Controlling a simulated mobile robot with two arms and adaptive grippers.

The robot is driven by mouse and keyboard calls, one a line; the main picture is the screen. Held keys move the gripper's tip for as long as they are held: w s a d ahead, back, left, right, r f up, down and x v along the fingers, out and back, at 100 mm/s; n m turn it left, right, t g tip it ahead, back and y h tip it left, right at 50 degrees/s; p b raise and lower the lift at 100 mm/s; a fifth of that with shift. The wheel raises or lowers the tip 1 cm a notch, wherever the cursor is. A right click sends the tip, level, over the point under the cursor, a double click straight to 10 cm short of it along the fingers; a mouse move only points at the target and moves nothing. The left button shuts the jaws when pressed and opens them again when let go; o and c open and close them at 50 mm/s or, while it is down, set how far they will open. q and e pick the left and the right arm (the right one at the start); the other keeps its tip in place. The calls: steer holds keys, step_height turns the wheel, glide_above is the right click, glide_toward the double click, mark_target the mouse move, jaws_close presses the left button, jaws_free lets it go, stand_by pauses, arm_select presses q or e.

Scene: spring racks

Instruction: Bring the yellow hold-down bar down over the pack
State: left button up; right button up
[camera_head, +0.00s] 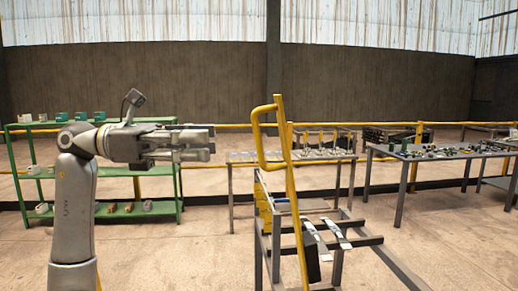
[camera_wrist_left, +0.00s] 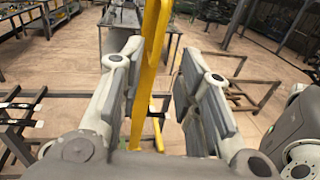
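The yellow hold-down bar (camera_head: 291,200) stands raised, nearly upright and slightly tilted, with a looped handle (camera_head: 256,137) at its upper left. It rises from a dark metal rack (camera_head: 259,255). Dark and pale strips (camera_head: 318,241) lie across the rack right of the bar; I cannot tell whether they are the pack. My left gripper (camera_head: 208,143) is open, left of the handle with a gap in the head view. In the left wrist view the yellow bar (camera_wrist_left: 148,75) runs between the spread fingers in the picture, nearer the left one. My right gripper is not in view.
A green shelf (camera_head: 150,171) with small boxes stands behind my left arm. A table (camera_head: 240,156) with parts is behind the bar, and another table (camera_head: 400,156) is at right. A yellow railing (camera_head: 225,125) runs behind. Open floor lies between.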

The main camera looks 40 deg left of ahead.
mark_target(260, 143)
arm_select(q)
steer(key=p+x, duration=0.4)
steer(key=x, duration=0.6)
steer(key=shift+w+d, duration=0.1)
steer(key=shift+w, duration=0.2)
jaws_close()
